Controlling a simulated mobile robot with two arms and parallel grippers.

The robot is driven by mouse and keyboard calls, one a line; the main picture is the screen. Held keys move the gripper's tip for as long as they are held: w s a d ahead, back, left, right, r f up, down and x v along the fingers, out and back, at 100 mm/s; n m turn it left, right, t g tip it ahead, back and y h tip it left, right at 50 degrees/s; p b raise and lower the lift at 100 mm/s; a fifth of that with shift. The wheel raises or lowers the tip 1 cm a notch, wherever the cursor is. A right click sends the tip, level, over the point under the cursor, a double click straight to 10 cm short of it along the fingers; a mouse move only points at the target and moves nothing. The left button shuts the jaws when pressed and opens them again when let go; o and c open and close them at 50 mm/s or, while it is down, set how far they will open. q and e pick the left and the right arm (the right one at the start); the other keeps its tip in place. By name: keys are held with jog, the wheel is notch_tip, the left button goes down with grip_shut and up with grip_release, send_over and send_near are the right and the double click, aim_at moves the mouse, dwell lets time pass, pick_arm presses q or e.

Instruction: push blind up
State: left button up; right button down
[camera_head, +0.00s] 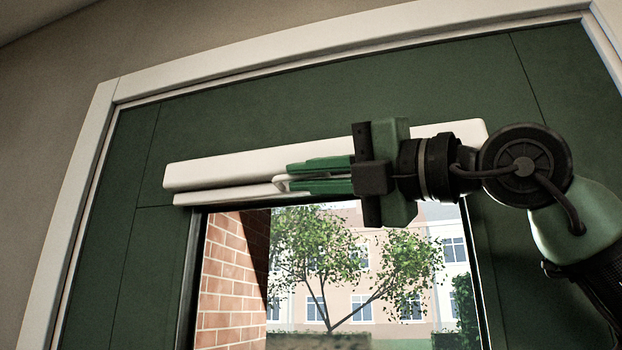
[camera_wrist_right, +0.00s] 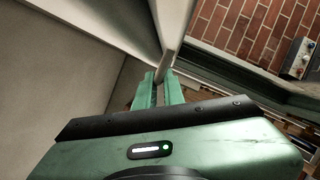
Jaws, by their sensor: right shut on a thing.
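The white blind is gathered up at the top of the window, with its upper casing (camera_head: 230,168) above and a thin bottom rail (camera_head: 225,199) close under it. A small white tab stands out from the rail. My right gripper (camera_head: 287,179) comes in from the right in front of the blind, its green fingers shut on the tab. In the right wrist view, the fingers (camera_wrist_right: 160,82) close around a narrow pale piece (camera_wrist_right: 168,62). The gripper hides part of the blind. My left gripper is in neither view.
The window opening (camera_head: 340,260) below the blind is uncovered, showing a tree and buildings outside. A dark green panel (camera_head: 330,115) with a white outer frame (camera_head: 250,62) surrounds it. The wrist view shows a brick wall (camera_wrist_right: 245,30) and a small box with buttons (camera_wrist_right: 299,58).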

jog(key=c, duration=1.6)
grip_release()
jog(key=shift+d+r, duration=0.15)
jog(key=shift+r, duration=0.3)
jog(key=shift+o, duration=0.4)
jog(key=shift+a+f, duration=0.1)
jog(key=shift+a, duration=0.1)
jog(key=shift+d+f, duration=0.1)
jog(key=shift+d, duration=0.05)
jog(key=shift+s+d+f+b, duration=0.15)
jog(key=shift+d+b, duration=0.05)
jog(key=shift+b, duration=0.1)
jog(key=b+v, duration=0.3)
jog(key=v, duration=0.4)
jog(key=shift+s, duration=0.1)
